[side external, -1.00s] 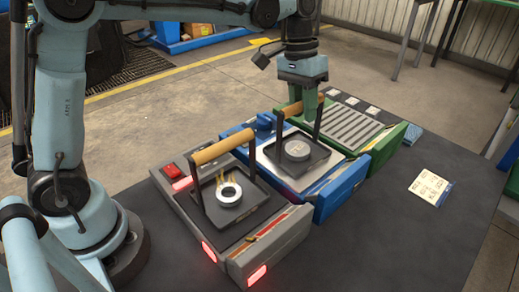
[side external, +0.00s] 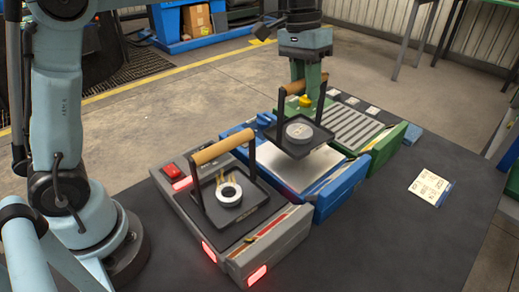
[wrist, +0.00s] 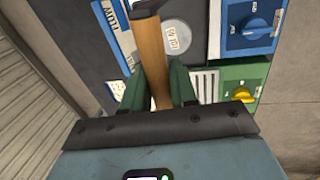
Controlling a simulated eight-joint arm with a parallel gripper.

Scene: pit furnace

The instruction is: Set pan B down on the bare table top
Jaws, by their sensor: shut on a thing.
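My gripper (side external: 303,88) is shut on the wooden handle of a dark square pan (side external: 323,143) that carries a round grey disc (side external: 299,130). The pan hangs roughly level above the blue unit (side external: 325,200), apart from its pale top plate. In the wrist view the handle (wrist: 150,60) is between the green fingers, and the disc (wrist: 175,38) shows beyond it. I cannot read which pan is B. A second dark pan (side external: 214,214) with a pale ring sits on the grey unit. The dark table top (side external: 400,245) is bare at the front right.
The green ribbed unit (side external: 386,150) is behind the held pan, and the grey unit (side external: 240,262) with red lights is in front of it. A white card (side external: 430,188) lies on the right of the table. The table is clear between the card and the front edge.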

